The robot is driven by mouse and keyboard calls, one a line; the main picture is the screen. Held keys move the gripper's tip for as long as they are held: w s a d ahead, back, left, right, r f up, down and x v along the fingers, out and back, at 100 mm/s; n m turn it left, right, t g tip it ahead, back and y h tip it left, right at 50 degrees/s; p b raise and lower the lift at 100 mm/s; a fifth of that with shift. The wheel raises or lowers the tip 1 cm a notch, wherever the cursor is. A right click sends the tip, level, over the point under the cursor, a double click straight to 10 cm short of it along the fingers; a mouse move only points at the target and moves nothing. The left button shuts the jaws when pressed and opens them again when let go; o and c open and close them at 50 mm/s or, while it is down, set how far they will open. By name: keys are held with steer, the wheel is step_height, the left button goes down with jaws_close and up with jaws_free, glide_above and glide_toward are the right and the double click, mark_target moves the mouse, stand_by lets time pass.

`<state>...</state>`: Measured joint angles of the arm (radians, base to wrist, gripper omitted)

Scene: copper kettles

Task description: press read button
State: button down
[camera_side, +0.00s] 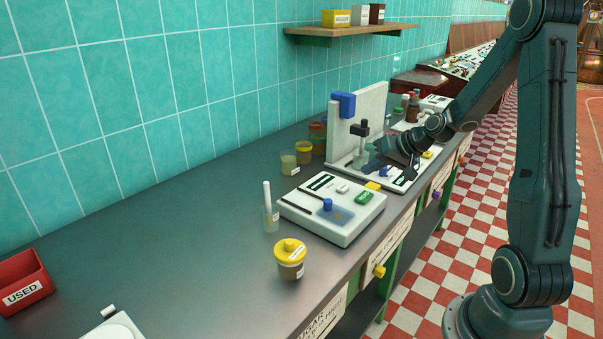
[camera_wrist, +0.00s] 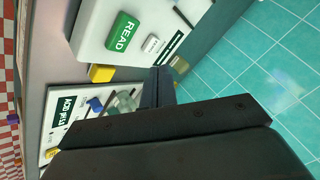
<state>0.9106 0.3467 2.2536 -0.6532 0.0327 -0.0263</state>
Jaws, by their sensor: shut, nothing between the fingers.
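The green READ button (camera_side: 364,198) is on the top of a white meter box (camera_side: 310,219) on the counter. My gripper (camera_side: 372,166) is beyond the box in the side view, near the upright stand, apart from the button. In the wrist view my gripper (camera_wrist: 157,74) is shut and empty, its dark fingers close together. The fingers are off to one side of the READ button, not touching it. Their exact height above the box cannot be told.
A yellow block (camera_side: 373,186) is by the box's far edge. A white stand (camera_side: 362,116) with a blue top rises behind it. A yellow-lidded jar (camera_side: 290,259), a glass with a white rod (camera_side: 268,213) and a red USED bin (camera_side: 24,282) stand on the counter. The left counter is largely clear.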

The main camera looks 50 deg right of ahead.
mark_target(368, 197)
steer(key=shift+f, duration=2.6)
steer(key=shift+f, duration=0.9)
stand_by(1.1)
steer(key=shift+r, duration=0.9)
steer(key=shift+r, duration=0.1)
stand_by(0.3)
steer(key=shift+r, duration=2.4)
